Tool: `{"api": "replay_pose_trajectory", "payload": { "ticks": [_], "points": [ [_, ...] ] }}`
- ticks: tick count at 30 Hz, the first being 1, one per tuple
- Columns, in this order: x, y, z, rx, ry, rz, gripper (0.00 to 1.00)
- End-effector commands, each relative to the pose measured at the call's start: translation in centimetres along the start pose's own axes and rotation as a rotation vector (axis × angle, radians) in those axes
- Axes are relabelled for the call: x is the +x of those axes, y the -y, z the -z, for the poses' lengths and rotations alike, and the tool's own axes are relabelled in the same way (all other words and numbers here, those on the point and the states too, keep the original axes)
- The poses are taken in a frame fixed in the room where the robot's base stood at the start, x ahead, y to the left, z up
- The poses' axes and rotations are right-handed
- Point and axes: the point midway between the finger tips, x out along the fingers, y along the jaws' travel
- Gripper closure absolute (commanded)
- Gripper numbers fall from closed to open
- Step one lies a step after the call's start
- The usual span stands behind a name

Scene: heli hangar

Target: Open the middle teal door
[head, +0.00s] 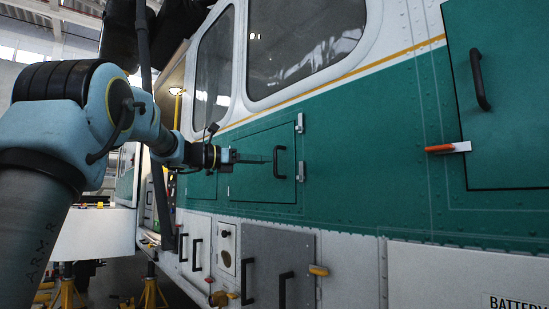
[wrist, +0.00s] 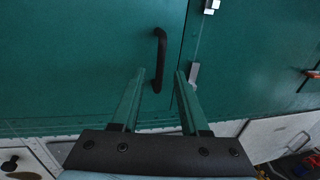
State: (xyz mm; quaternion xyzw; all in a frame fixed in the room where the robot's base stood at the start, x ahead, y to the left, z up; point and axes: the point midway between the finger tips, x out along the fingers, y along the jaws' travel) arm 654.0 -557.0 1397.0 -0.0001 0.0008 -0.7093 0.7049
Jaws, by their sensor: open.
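The middle teal door (head: 258,190) is a square panel in the helicopter's side. It lies flush with the wall and looks closed. Its black bar handle (head: 279,162) is upright near the right side, close to two pale metal fittings. My gripper (head: 267,161) reaches from the left to just beside this handle. In the wrist view, the door (wrist: 70,60) fills the left part. The open fingers of my gripper (wrist: 159,72) point at the door, one on each side of the lower part of the handle (wrist: 160,50). I cannot tell whether they touch it.
Another teal door (head: 510,100) with a black handle and an orange-tipped latch (head: 448,148) is at the right. Below are a grey panel (head: 265,255) with black handles and a yellow latch (head: 318,270). Yellow stands (head: 150,292) are at the lower left.

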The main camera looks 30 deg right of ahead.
Motion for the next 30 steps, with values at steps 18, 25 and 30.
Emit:
{"api": "replay_pose_trajectory", "payload": {
  "ticks": [18,25,30],
  "points": [
    [5.2,-0.1,0.0,-0.001,0.001,-0.003,0.55],
    [5.2,-0.1,0.0,-0.002,0.001,-0.002,0.70],
    [5.2,-0.1,0.0,-0.002,0.001,-0.002,0.89]
  ]
}}
